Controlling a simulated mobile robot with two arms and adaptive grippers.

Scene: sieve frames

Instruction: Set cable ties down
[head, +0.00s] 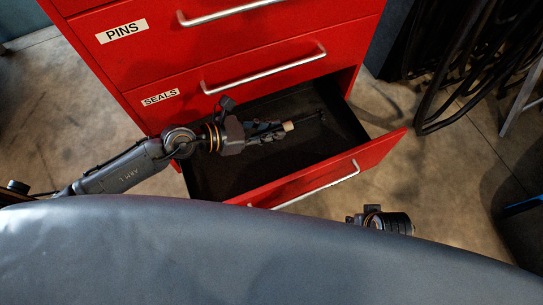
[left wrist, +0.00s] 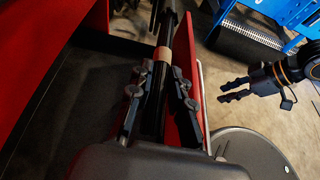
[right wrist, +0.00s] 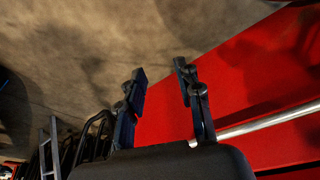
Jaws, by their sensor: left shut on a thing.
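The cable ties are a thin black bundle with a tan band (head: 288,126). My left gripper (head: 270,130) is shut on them, over the open bottom drawer (head: 215,178) of a red cabinet. In the left wrist view the bundle (left wrist: 167,57) runs lengthwise between the two fingers, with the band just past the fingertips. From the head view I cannot tell whether the bundle touches the drawer floor. My right gripper (right wrist: 161,72) is open and empty, outside the drawer near its red front; it also shows in the left wrist view (left wrist: 222,91).
The drawer's dark floor looks otherwise bare. Its red front (head: 385,149) has a silver handle (head: 318,187). Closed drawers labelled PINS (head: 122,31) and SEALS (head: 160,97) are above. Black frames (head: 460,65) stand at the right. A blue rack (left wrist: 290,12) shows in the left wrist view.

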